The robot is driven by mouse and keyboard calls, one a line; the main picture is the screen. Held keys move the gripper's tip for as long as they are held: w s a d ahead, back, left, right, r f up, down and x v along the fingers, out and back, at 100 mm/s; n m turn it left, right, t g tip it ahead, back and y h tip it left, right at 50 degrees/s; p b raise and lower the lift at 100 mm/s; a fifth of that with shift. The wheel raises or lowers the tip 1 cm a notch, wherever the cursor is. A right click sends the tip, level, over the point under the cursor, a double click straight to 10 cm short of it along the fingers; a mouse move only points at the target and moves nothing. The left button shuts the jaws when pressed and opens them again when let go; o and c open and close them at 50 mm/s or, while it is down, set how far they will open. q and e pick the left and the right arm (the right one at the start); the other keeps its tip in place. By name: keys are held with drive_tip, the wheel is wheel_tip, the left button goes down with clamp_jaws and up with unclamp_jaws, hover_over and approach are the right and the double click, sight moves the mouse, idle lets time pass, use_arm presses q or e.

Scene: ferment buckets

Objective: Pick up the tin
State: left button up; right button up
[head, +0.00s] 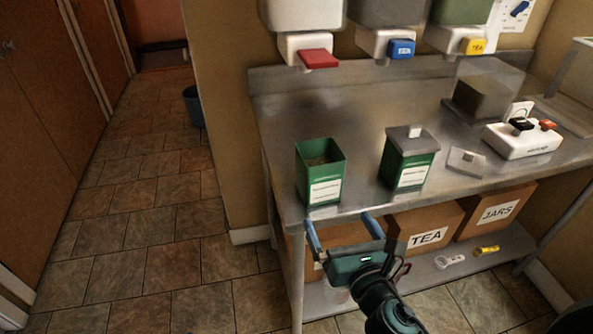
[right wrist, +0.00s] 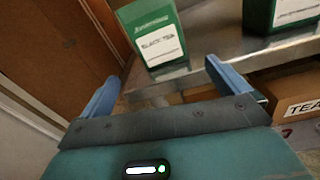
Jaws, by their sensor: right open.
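A green tin (head: 320,172) with a white label stands upright and open-topped near the front left of the steel counter. In the right wrist view this tin (right wrist: 150,32) shows its label, which reads "BLACK TEA". A second green tin (head: 408,160) with a grey lid stands to its right, and its lower part shows in the right wrist view (right wrist: 290,12). My right gripper (head: 342,226) is open and empty. It is in front of the counter's front edge, just below and apart from the open tin. My left gripper is not in view.
The steel counter (head: 370,118) also holds a loose grey lid (head: 466,161), a dark box (head: 481,100) and a white device (head: 523,141). Dispensers with red, blue and yellow levers (head: 319,58) hang above. Cardboard boxes (head: 428,232) sit on the lower shelf. Tiled floor (head: 140,210) is clear at left.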

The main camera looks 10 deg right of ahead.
sight(323, 189)
drive_tip(key=shift+n, duration=0.9)
drive_tip(key=w, duration=0.5)
drive_tip(key=w+a+r+p, duration=0.1)
drive_tip(key=w, duration=0.5)
drive_tip(key=w+p, duration=0.1)
drive_tip(key=w, duration=0.1)
drive_tip(key=shift+d+r, duration=0.15)
drive_tip(key=shift+r, duration=0.1)
drive_tip(key=shift+w, duration=0.45)
drive_tip(key=shift+c, duration=0.4)
drive_tip(key=c, duration=1.1)
